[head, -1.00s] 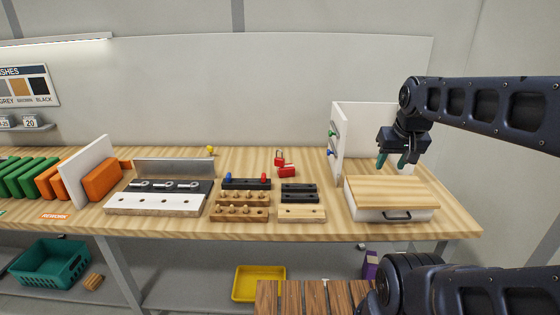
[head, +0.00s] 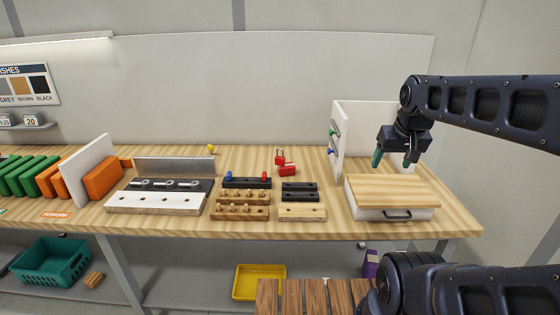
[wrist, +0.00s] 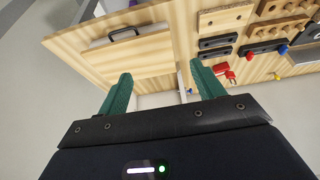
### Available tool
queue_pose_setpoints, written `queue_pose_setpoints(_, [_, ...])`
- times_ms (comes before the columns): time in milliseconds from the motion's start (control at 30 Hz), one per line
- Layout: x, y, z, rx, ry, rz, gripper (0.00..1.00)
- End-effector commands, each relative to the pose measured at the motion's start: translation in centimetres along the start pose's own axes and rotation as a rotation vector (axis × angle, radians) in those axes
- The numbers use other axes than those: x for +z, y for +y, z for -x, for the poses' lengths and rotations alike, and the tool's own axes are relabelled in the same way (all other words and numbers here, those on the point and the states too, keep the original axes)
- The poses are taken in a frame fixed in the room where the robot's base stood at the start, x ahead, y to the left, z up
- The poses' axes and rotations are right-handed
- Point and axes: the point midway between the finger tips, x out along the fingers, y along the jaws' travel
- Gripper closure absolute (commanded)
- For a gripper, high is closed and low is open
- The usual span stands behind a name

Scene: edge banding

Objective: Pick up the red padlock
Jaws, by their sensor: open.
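The red padlock (head: 280,160) stands toward the back middle of the bench, its dark shackle upward. A second red block-like piece (head: 287,170) lies just in front of it; I cannot tell whether they touch. In the wrist view the red padlock and piece show close together (wrist: 224,72), at the right. My gripper (head: 394,159) hangs above the wooden-topped drawer box (head: 390,190), well to the right of the padlock. Its two green fingers are spread with nothing between them; they also show in the wrist view (wrist: 160,75).
A white upright panel (head: 340,150) with coloured knobs stands between my gripper and the padlock. Black and wooden blocks (head: 302,212) lie in front of the padlock. A peg rack (head: 240,212) and a clamp fixture (head: 155,203) are to the left. Bare bench lies behind the padlock.

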Motion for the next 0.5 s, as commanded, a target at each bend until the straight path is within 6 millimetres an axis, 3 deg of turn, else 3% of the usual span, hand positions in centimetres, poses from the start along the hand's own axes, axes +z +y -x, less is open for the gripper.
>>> queue_pose_setpoints(267, [-1.4,-0.2,-0.1,0.000,-0.007,-0.010,0.33])
queue_pose_setpoints(500, [-6.9,-1.4,-1.1,0.010,-0.032,-0.065,0.33])
